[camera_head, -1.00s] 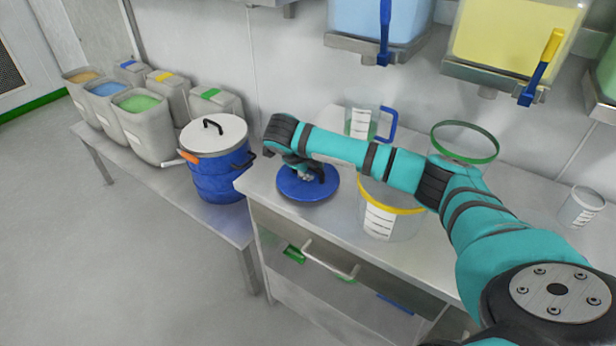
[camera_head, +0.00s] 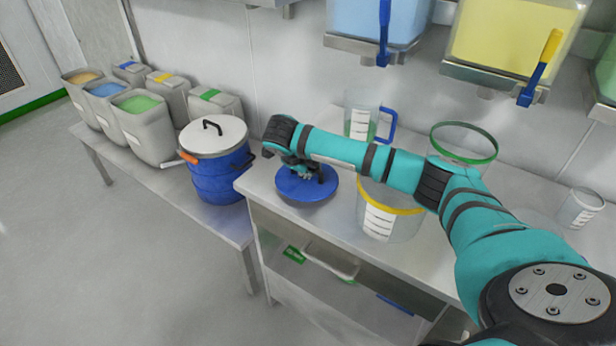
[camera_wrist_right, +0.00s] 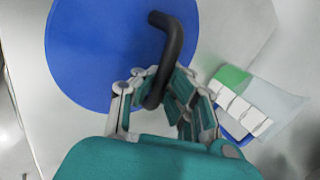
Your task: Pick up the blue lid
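The blue lid (camera_head: 300,190) lies flat on the metal worktop near its left end. My right gripper (camera_head: 312,174) is over the middle of the lid, at its black handle. In the right wrist view, the lid (camera_wrist_right: 95,50) fills the upper left, and the curved black handle (camera_wrist_right: 176,35) runs down between the fingers of my right gripper (camera_wrist_right: 165,80). The fingers lean inward and appear shut on the handle, partly hiding its lower end. I see no gap under the lid. My left gripper is out of view.
A blue drum (camera_head: 217,178) with a white lid stands left of the worktop (camera_head: 345,212). A yellow-rimmed clear container (camera_head: 385,222) stands close right of the lid. A clear jug (camera_head: 361,118) with a blue handle and a green-rimmed container (camera_head: 463,143) stand behind my arm.

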